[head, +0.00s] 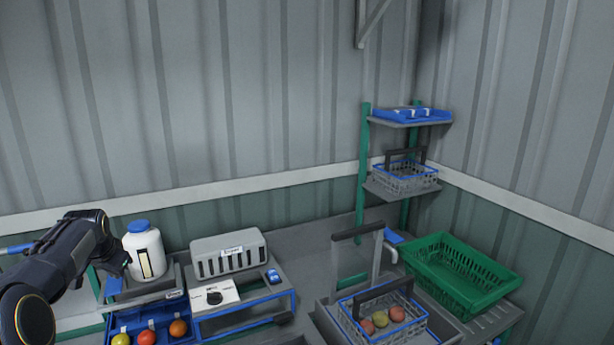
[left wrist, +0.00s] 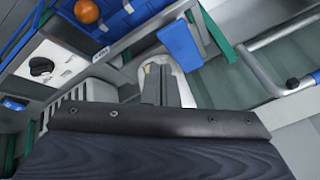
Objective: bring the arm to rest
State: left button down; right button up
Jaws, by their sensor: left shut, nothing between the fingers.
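My left arm comes in from the left in the head view. Its gripper (head: 118,264) is in front of and just left of a white bottle (head: 147,256) with a blue cap. Contact with the bottle cannot be told from this view. In the left wrist view the fingers (left wrist: 156,80) are together with nothing between them, and part of the white bottle (left wrist: 180,86) shows behind them. My right gripper is not clearly in view.
A blue tray (head: 117,325) with tomatoes lies below the left gripper. A grey slotted box (head: 228,238) stands right of the bottle. A sink basin (head: 335,325) holds a wire basket (head: 424,318) with several fruits. A green crate (head: 460,288) is at the right.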

pick_arm(q)
jog(key=s+d+n+h+b, duration=0.3)
jog(key=s+d+h, duration=0.3)
jog(key=s+d, duration=2)
jog(key=s+d+f, duration=0.2)
jog(key=s+f, duration=0.1)
jog(key=s, duration=0.3)
jog(key=s+d+f+b, duration=0.1)
jog(key=s+d+f, duration=0.2)
jog(key=s, duration=0.2)
jog(key=shift+s+f+h, duration=0.3)
jog(key=shift+s+h, duration=0.05)
jog(key=shift+h, duration=0.05)
pick_arm(e)
notch_tip(320, 180, down, 4)
jog(key=shift+s+d, duration=0.1)
jog(key=shift+s, duration=0.05)
